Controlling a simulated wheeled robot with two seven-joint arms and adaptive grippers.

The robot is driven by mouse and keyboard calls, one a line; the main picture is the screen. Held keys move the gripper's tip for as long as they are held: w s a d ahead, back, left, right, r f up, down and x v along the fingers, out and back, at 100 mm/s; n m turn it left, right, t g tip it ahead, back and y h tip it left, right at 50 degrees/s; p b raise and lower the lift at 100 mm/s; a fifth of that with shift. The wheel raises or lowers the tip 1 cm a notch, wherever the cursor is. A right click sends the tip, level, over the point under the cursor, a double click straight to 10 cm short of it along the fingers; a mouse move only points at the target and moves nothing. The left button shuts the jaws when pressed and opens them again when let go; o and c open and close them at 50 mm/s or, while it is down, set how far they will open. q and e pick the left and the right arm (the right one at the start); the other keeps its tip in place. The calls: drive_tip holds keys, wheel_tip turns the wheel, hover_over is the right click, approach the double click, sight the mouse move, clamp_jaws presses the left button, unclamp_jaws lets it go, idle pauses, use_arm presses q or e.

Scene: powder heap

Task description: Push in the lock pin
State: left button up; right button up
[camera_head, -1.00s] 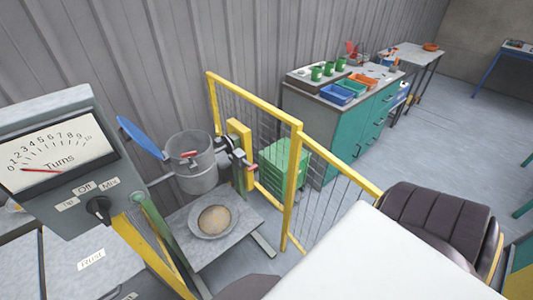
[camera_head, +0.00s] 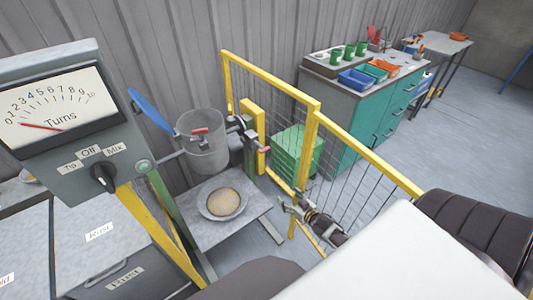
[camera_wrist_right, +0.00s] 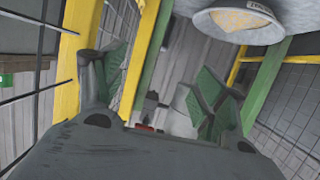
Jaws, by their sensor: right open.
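A grey bucket (camera_head: 203,150) with a red-handled latch (camera_head: 200,131) hangs at a pivot beside a yellow post. A small red-tipped part (camera_head: 264,149) sticks out at the pivot; I cannot tell for certain whether it is the lock pin or how far in it sits. My right gripper (camera_head: 289,205) is open and empty, in front of the yellow fence, below and right of the pivot and apart from it. In the right wrist view its green-padded fingers (camera_wrist_right: 165,88) are spread, with a small red spot low between them. My left gripper is not in view.
A dish (camera_head: 223,202) of tan powder stands on a grey platform below the bucket. A yellow mesh fence (camera_head: 366,153) runs beside my right arm. A console with a Turns dial (camera_head: 55,115) and a black knob (camera_head: 104,178) stands at left. A green crate (camera_head: 294,150) sits behind the fence.

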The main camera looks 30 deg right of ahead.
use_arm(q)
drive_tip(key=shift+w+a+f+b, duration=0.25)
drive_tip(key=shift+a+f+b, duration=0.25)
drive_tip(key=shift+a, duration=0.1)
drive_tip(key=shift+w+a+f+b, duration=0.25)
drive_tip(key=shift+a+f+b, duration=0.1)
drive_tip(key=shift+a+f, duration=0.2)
use_arm(e)
drive_tip(key=w+r+n+t+y, duration=0.1)
drive_tip(key=w+r+t, duration=0.3)
drive_tip(key=r, duration=1.2)
drive_tip(key=shift+w+a+r+y, duration=0.15)
drive_tip(key=shift+w+a+y, duration=0.05)
drive_tip(key=shift+a+y, duration=0.15)
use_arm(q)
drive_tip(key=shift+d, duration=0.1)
